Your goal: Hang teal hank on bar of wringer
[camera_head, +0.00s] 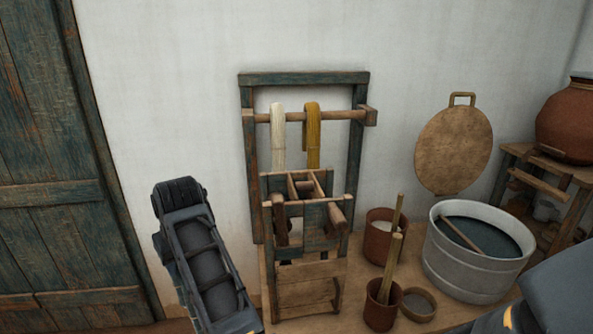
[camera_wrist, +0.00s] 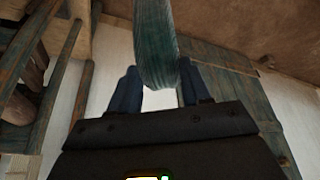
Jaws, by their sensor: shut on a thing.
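The teal hank (camera_wrist: 156,42) shows in the wrist view, hanging between the two dark blue fingers of my gripper (camera_wrist: 158,74). My gripper is shut on it. The hank's far part runs out of the picture's top edge. I cannot make out the hank or the fingers in the head view, where my dark arm stands left of the wringer. The wringer (camera_head: 305,79) is a wooden frame against the white wall. Its round bar (camera_head: 340,115) runs across near the top. A cream hank (camera_head: 278,135) and a yellow hank (camera_head: 312,135) hang over the bar, side by side.
A wooden crate-like stand (camera_head: 310,285) with rollers is in front of the frame. To the right are brown pots (camera_head: 380,312), a grey metal tub (camera_head: 478,270) of dark liquid and a round wooden lid (camera_head: 453,150). A teal plank door (camera_head: 45,190) is at the left.

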